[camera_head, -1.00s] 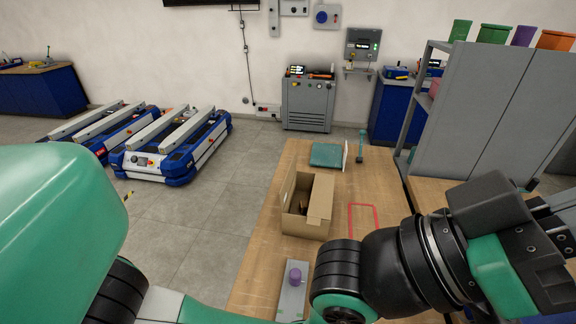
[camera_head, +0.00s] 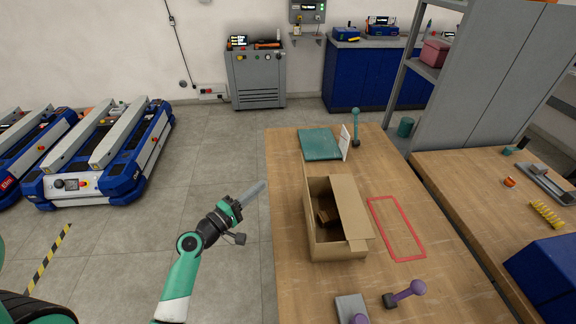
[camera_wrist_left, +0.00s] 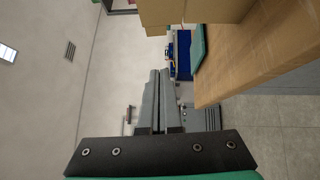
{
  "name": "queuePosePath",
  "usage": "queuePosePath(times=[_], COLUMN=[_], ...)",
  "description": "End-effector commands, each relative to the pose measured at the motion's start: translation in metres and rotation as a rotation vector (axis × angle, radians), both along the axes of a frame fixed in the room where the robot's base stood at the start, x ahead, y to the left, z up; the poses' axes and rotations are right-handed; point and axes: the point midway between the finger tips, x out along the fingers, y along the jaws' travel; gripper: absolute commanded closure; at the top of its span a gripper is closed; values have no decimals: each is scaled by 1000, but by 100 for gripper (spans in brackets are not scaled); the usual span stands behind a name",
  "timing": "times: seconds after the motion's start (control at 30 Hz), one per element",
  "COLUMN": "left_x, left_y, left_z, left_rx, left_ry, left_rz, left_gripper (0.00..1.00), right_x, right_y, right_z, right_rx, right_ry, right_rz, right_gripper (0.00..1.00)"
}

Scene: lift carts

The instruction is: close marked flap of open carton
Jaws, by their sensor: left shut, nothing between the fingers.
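The open cardboard carton (camera_head: 338,251) stands on the wooden table (camera_head: 285,260), with a small brown item visible inside. One flap lies inward over its right side (camera_head: 353,208); another panel stands up at the left. I cannot make out a mark on any flap. My left gripper (camera_head: 263,186) is shut and empty, left of the carton and apart from it, near the table's left edge. In the left wrist view its fingers (camera_wrist_left: 159,76) are together and part of the carton (camera_wrist_left: 205,10) shows at the top. My right gripper is not in view.
A purple-knobbed tool (camera_head: 405,293) and a grey plate (camera_head: 350,303) lie in front.

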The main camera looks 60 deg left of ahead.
Motion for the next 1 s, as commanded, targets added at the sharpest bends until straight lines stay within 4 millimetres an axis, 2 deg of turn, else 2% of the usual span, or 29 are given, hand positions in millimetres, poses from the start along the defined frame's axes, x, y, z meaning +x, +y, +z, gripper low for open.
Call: queuePosePath(times=[0.17,0.27,0.63,0.8,1.0], left_x=[9,24,97,121,130], left_y=[4,9,40,28,25], left_z=[2,3,8,11,12], left_rx=[5,6,7,5,6], left_ry=[0,-1,-2,1,0], left_rz=[-2,-4,-5,-6,-3], left_gripper=[100,100,100,100,100], right_x=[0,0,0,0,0], right_y=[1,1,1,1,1], right_z=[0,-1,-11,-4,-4], right_rx=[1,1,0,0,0], right_ry=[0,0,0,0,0], right_rz=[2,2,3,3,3], right_gripper=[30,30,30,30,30])
